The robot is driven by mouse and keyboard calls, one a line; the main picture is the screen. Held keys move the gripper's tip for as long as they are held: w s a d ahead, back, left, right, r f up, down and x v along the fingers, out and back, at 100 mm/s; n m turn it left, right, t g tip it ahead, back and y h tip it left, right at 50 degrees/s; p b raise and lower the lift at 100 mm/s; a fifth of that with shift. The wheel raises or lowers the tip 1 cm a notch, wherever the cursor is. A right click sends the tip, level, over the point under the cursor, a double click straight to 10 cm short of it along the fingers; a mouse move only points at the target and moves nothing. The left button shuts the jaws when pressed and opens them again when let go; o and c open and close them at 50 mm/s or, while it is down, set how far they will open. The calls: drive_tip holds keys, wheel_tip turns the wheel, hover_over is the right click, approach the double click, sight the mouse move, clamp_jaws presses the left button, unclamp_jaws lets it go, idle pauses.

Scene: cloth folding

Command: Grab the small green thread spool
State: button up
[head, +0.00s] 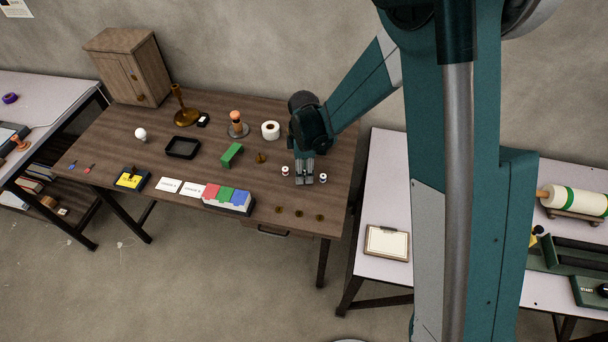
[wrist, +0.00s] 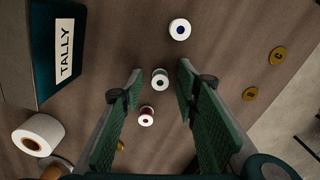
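My gripper (head: 304,178) points down over the right part of the wooden table. In the wrist view its two green-padded fingers (wrist: 160,72) are spread apart. A small white-ended spool with a dark greenish centre (wrist: 160,79) shows in the gap between the fingertips, with space on both sides. It appears to be the green thread spool; the gripper hides it in the head view. A red spool (wrist: 146,115) stands close to it, also seen in the head view (head: 285,171). A blue spool (wrist: 180,29) stands on the other side, also in the head view (head: 323,178).
Brass tokens (head: 299,213) lie near the table's front edge. A white tape roll (head: 270,130) and a green block (head: 232,154) stand to the left. A dark box labelled TALLY (wrist: 55,50) is at the wrist view's left. Bare wood surrounds the spools.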

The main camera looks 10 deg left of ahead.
drive_tip(key=c, duration=0.7)
drive_tip(key=shift+r, duration=0.15)
wheel_tip(320, 180, up, 10)
drive_tip(key=p, duration=0.1)
idle(0.6)
idle(0.5)
